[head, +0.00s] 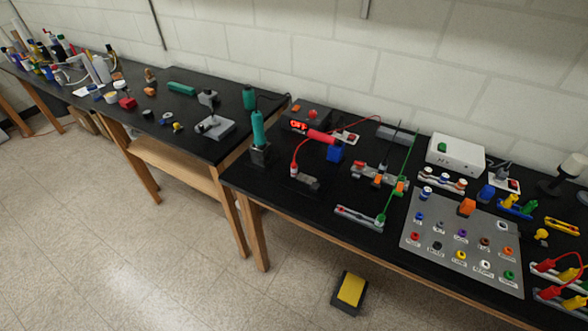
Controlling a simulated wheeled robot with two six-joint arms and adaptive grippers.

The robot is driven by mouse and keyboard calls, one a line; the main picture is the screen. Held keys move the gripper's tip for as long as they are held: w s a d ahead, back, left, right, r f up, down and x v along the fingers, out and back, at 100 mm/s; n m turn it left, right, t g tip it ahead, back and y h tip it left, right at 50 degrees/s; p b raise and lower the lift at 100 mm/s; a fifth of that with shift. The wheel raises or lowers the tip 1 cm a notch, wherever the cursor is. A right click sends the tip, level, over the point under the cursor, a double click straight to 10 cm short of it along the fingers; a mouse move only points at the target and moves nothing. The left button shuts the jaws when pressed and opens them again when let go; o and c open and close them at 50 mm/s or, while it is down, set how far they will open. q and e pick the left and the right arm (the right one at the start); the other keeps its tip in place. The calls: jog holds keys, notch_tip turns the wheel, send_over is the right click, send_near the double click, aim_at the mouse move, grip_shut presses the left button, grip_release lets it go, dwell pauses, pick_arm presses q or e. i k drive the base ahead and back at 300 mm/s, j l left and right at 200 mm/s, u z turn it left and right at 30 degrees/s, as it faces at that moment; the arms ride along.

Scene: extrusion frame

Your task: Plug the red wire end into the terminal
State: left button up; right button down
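A red wire (297,150) curves over the black bench at the centre of the head view. Its lower end (294,170) has a red and light-coloured tip, beside or touching a small grey block (309,183); I cannot tell whether it is inserted. A thick red handle-like piece (320,136) lies near the wire's upper part. A grey panel (411,244) with labelled coloured sockets, including a red one (415,237), lies to the right. Which part is the terminal is not clear. Neither of my grippers shows.
A dark stand (260,155) with a green-handled tool is left of the wire. A blue block (335,153) and rail pieces (380,178) lie to its right. More red-wired connectors (545,265) sit at far right. A yellow-topped box (350,291) is on the floor.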

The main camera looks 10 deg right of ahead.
aim_at(293, 167)
jog(key=l+z, duration=0.15)
jog(key=z, duration=0.2)
jog(key=l+z, duration=0.15)
jog(key=z, duration=0.25)
jog(key=j+z, duration=0.2)
jog(key=z, duration=0.25)
jog(key=j+z, duration=0.2)
jog(key=z, duration=0.25)
jog(key=j+z, duration=0.2)
jog(key=z, duration=0.25)
jog(key=k+j+z, duration=0.1)
jog(key=z, duration=0.35)
jog(key=k+j+z, duration=0.45)
jog(key=k+j, duration=0.35)
jog(key=j, duration=0.3)
jog(key=k+j+z, duration=0.4)
jog(key=k+j, duration=0.45)
jog(key=k, duration=0.15)
jog(key=k+j, duration=0.2)
jog(key=i, duration=0.45)
